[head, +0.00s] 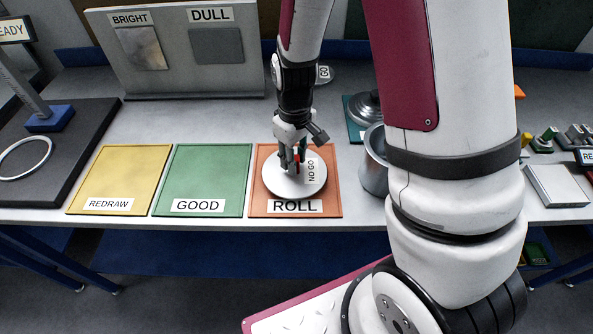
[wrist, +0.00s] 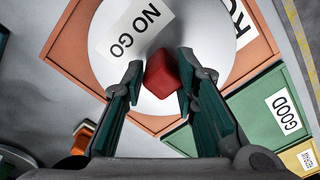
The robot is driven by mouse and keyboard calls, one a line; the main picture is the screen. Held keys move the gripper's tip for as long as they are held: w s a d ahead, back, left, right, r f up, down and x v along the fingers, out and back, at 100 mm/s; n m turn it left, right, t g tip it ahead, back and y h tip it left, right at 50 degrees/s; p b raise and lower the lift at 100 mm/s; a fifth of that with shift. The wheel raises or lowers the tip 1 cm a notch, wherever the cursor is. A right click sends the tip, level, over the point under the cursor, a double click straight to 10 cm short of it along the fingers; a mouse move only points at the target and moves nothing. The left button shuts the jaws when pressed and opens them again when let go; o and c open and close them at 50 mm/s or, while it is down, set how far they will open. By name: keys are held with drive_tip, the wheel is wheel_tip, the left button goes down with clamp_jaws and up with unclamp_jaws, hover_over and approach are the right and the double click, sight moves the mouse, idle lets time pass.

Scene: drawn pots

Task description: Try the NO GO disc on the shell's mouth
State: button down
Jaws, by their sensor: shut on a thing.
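The NO GO disc (head: 280,188) is a round pale metal plate with a red knob (wrist: 162,76) and a white NO GO label. My gripper (head: 292,160) is shut on the knob from above; in the wrist view its fingers stand on either side of it. The disc is over the orange ROLL tray (head: 335,200); I cannot tell whether it touches it. The shell, a grey metal pot (head: 374,172), stands just right of that tray. My arm hides its right part, and its mouth shows only in part.
The green GOOD tray (head: 205,165) and yellow REDRAW tray (head: 122,170) lie to the left. A dark board with a white ring (head: 25,158) is at far left. Behind the shell is a knobbed metal piece (head: 365,106) on a teal pad. BRIGHT and DULL sample plates (head: 215,46) stand at the back.

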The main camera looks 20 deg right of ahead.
drive_tip(key=shift+r+p, duration=0.8)
drive_tip(key=shift+r, duration=1)
drive_tip(key=shift+f, duration=0.1)
